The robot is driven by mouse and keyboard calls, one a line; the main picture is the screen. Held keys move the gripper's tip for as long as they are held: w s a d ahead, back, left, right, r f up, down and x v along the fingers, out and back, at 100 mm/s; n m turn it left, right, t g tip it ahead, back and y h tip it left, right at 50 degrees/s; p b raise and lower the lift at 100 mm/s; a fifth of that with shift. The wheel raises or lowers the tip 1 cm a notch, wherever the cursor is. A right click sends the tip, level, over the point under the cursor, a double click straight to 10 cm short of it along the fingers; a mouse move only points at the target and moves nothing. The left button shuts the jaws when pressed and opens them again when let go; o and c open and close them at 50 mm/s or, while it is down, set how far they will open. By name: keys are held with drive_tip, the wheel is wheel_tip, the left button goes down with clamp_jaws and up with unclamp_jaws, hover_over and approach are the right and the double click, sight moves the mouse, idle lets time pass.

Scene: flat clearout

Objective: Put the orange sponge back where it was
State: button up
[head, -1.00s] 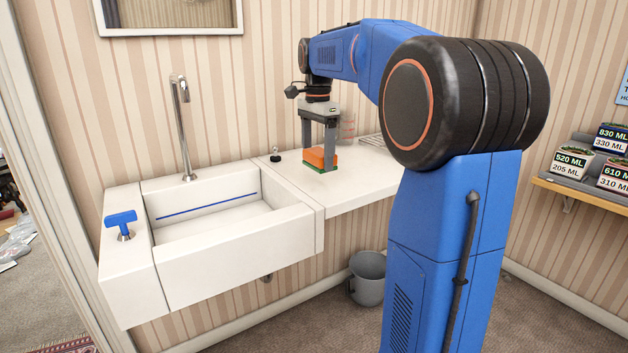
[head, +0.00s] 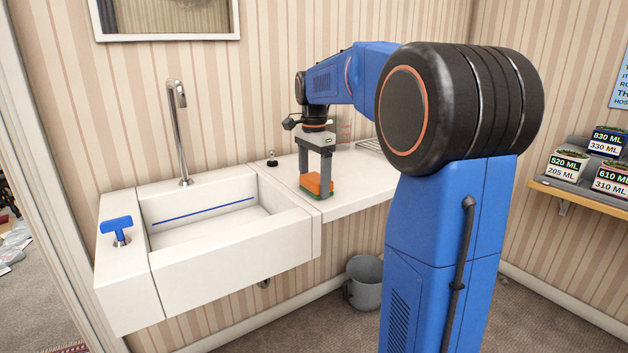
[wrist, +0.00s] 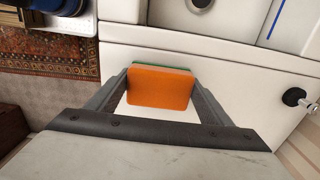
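The orange sponge (head: 314,184) has a green underside layer. It sits between the two fingers of my gripper (head: 317,188), over the white counter (head: 345,192) right of the sink, near its front part. In the wrist view the sponge (wrist: 160,87) spans the gap between the fingertips of my gripper (wrist: 161,92), and a thin green edge shows behind it. My gripper is shut on it. Whether the sponge touches the counter or hangs just above it, I cannot tell.
The white sink (head: 205,235) is left of the counter, with a tall tap (head: 178,130) and a blue handle (head: 117,226). A small black-topped knob (head: 271,158) stands near the wall. A clear cup (head: 344,131) is behind my gripper. A grey bucket (head: 364,284) stands below.

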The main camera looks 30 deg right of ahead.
sight(314, 178)
drive_tip(key=o, duration=0.4)
drive_tip(key=shift+r, duration=0.1)
wheel_tip(314, 178, up, 12)
drive_tip(key=s+a+f+n+t, duration=0.1)
drive_tip(key=s+a+f+n, duration=0.35)
drive_tip(key=s, duration=0.25)
drive_tip(key=s+a+f+n+t, duration=0.1)
drive_tip(key=s+a+f+n, duration=0.3)
drive_tip(key=s, duration=0.3)
drive_tip(key=s+a+f+n+t, duration=0.1)
drive_tip(key=s+a+f+n, duration=0.1)
drive_tip(key=s+f, duration=0.3)
drive_tip(key=s+a+f+n+t, duration=0.1)
drive_tip(key=s+a+f+n, duration=0.1)
drive_tip(key=s+f+n, duration=0.2)
drive_tip(key=s+a+f+n, duration=0.2)
drive_tip(key=s+f+n, duration=0.1)
drive_tip(key=s+f, duration=0.4)
drive_tip(key=shift+s+a+f+t, duration=0.1)
drive_tip(key=shift+a+f+t, duration=0.2)
drive_tip(key=shift+f+t, duration=0.1)
drive_tip(key=shift+r, duration=0.1)
